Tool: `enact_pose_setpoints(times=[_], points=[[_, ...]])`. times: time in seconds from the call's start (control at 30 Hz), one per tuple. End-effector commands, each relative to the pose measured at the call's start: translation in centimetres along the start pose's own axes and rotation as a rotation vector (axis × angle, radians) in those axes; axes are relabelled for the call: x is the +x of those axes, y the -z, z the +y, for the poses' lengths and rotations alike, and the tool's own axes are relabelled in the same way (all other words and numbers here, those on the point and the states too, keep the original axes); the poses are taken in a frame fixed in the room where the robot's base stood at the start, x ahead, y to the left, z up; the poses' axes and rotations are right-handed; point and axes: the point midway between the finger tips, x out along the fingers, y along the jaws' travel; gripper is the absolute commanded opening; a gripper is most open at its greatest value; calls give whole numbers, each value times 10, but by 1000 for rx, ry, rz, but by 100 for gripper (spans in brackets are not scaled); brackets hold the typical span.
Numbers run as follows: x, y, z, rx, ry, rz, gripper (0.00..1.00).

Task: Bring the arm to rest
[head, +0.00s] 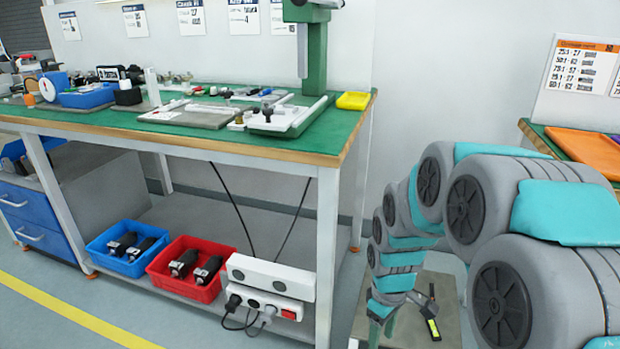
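My arm (465,210), grey with teal covers, fills the right side of the head view. It arches up from the lower right and bends down toward the left, narrowing near the bottom. Its far end hangs low, to the right of the workbench (270,150) and apart from its leg. I cannot make out the gripper's fingers there, nor whether it holds anything. A dark tool with a yellow-green mark (432,326) shows just right of the arm's low end, above a grey flat surface (425,295).
The green-topped workbench carries trays, tools and a green press stand (315,50). Another bench with an orange tray (590,150) is behind my arm.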

Motion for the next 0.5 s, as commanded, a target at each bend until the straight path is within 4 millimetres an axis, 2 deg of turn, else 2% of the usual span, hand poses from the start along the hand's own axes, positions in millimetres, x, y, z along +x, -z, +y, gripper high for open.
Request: enact_pose_setpoints(times=[0.03,0.2,0.5], points=[[-17,-10,-9,43,-2,1,58],[-54,-48,-44,208,10,-17,58],[-104,-117,-107,504,23,-46,58]])
